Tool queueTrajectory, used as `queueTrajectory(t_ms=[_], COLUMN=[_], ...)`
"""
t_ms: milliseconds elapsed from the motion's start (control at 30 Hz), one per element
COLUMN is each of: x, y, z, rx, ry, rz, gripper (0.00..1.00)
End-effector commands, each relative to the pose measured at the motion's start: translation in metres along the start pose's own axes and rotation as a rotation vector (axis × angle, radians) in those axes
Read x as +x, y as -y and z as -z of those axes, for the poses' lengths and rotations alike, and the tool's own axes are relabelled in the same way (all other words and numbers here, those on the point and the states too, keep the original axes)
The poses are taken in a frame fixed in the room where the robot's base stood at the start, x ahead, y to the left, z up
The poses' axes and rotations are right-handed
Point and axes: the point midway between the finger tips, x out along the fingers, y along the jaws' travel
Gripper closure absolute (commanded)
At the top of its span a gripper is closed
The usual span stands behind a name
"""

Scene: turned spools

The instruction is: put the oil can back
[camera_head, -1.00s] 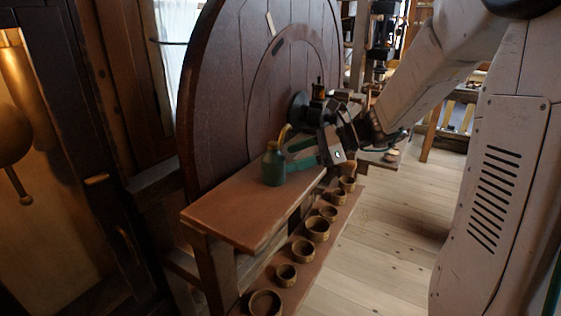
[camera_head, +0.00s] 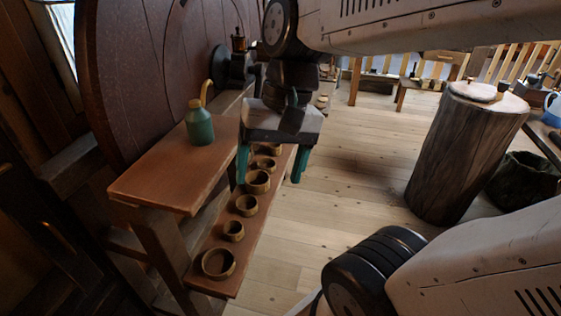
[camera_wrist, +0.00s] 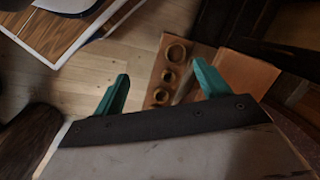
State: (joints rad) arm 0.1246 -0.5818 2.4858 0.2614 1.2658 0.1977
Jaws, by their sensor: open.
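The oil can (camera_head: 200,124) is a green bottle-shaped can with a curved yellow spout. It stands upright on the brown wooden bench top (camera_head: 160,178), beside the large dark wheel. My gripper (camera_head: 270,172) has two green fingers, spread apart and pointing down, with nothing between them. It hangs to the right of the can, apart from it, in front of the lower shelf. In the wrist view my gripper (camera_wrist: 160,88) also shows open and empty over the floor and the shelf. The can cannot be made out in the wrist view.
Several small round wooden bowls (camera_head: 247,205) line the lower shelf (camera_head: 208,285). The large wheel (camera_head: 130,70) stands behind the bench. A stump (camera_head: 462,150) with things on top stands at the right, by a dark basket (camera_head: 522,180). The floor between (camera_head: 345,170) is clear.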

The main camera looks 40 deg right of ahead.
Motion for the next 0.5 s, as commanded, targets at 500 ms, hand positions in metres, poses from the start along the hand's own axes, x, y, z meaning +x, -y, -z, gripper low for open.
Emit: queueTrajectory(t_ms=[500], x=[-0.004], y=[-0.036], z=[-0.022], rx=[-0.419], ry=[-0.152], rz=[-0.231], gripper=[0.25])
